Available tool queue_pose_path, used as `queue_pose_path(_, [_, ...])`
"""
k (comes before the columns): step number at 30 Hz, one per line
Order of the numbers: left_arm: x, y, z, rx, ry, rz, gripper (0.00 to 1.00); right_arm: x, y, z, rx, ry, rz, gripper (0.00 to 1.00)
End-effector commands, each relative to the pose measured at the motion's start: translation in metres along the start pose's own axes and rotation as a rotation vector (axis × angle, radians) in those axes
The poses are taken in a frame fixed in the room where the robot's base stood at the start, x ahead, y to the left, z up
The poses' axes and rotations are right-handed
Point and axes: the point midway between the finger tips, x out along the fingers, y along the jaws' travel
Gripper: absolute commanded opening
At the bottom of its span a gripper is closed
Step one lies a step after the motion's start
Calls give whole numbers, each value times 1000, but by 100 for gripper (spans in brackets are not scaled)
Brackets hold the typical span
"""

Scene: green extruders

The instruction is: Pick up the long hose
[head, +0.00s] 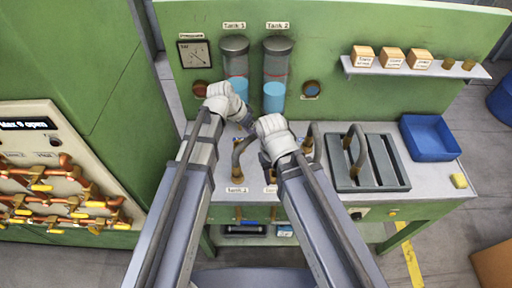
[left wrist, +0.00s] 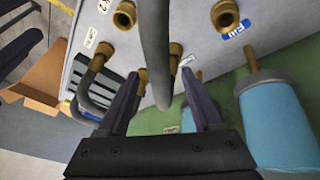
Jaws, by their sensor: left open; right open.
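A grey hose (left wrist: 154,50) runs lengthwise between the parted fingers of my left gripper (left wrist: 165,73) in the left wrist view. The fingers are open; contact with the hose cannot be told. In the head view my left gripper (head: 247,123) is above the bench in front of the tanks, near a bent grey hose (head: 238,155) standing on a brass fitting. My right gripper (head: 265,160) is lower, mostly hidden by its own white wrist. Another curved hose (head: 315,138) stands just right of it. Which hose is the long one cannot be told for sure.
A dark slotted tray (head: 384,178) with a curved hose (head: 356,142) stands at right, beside a blue bin (head: 430,138) and yellow block (head: 459,181). Two tanks (head: 236,57) (head: 277,58) stand behind. A shelf (head: 415,70) holds small boxes. Several brass fittings (left wrist: 225,14) rise from the bench.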

Motion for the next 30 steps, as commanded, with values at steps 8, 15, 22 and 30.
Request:
queue_pose_path(8, [18, 0, 0, 0, 0, 0, 67, 16, -1, -1, -4, 0, 1, 50])
queue_pose_path(15, [17, 0, 0, 0, 0, 0, 53, 16, -1, -1, -4, 0, 1, 50])
queue_pose_path(22, [17, 0, 0, 0, 0, 0, 28, 16, -1, -1, -4, 0, 1, 50])
queue_pose_path(30, [17, 0, 0, 0, 0, 0, 0, 16, -1, -1, -4, 0, 1, 50])
